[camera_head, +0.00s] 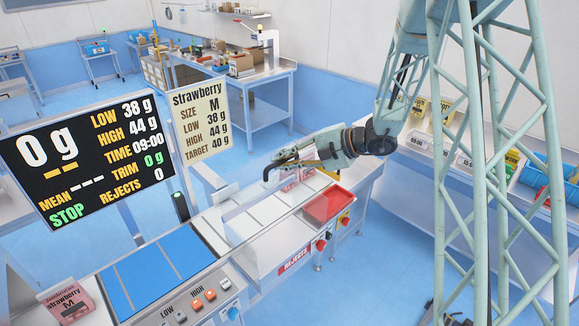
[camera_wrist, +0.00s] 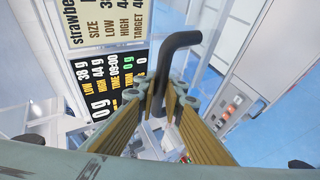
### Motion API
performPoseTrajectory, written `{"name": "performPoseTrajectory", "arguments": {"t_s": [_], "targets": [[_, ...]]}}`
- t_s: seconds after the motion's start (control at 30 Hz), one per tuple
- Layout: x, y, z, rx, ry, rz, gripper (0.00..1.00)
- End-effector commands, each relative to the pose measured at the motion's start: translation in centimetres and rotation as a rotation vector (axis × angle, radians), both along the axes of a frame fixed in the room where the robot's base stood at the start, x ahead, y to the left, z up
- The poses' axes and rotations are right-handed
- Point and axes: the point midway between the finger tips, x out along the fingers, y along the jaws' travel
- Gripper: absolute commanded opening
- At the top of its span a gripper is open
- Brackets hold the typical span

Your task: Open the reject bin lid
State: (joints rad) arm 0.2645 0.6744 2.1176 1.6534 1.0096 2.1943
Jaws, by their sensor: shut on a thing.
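My gripper (camera_head: 305,163) is shut on a black bent rod (camera_head: 277,165) and holds it above the far part of the weighing line. In the wrist view the rod (camera_wrist: 181,39) rises from between the fingers (camera_wrist: 165,98) and bends sideways at its far end. In the head view its free end hooks downward and looks clear of the surfaces below. The reject bin (camera_head: 295,260) carries a red REJECTS label on the front of the line, nearer than my gripper. A clear panel stands above it; I cannot tell which part is the lid.
The black weight display (camera_head: 85,160) and strawberry sign (camera_head: 203,122) stand to the left. A blue belt (camera_head: 150,270) and a strawberry pouch (camera_head: 68,302) are in front.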

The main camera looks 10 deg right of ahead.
Motion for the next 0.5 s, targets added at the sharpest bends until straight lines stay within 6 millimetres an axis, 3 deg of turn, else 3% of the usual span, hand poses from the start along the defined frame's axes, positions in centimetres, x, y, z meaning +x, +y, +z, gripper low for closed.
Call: {"name": "performPoseTrajectory", "arguments": {"t_s": [0.2, 0.5], "targets": [[0.7, 1.4, 0.6, -0.020, 0.031, 0.010, 0.00], [1.0, 1.8, 0.7, -0.028, 0.044, 0.014, 0.00]]}}
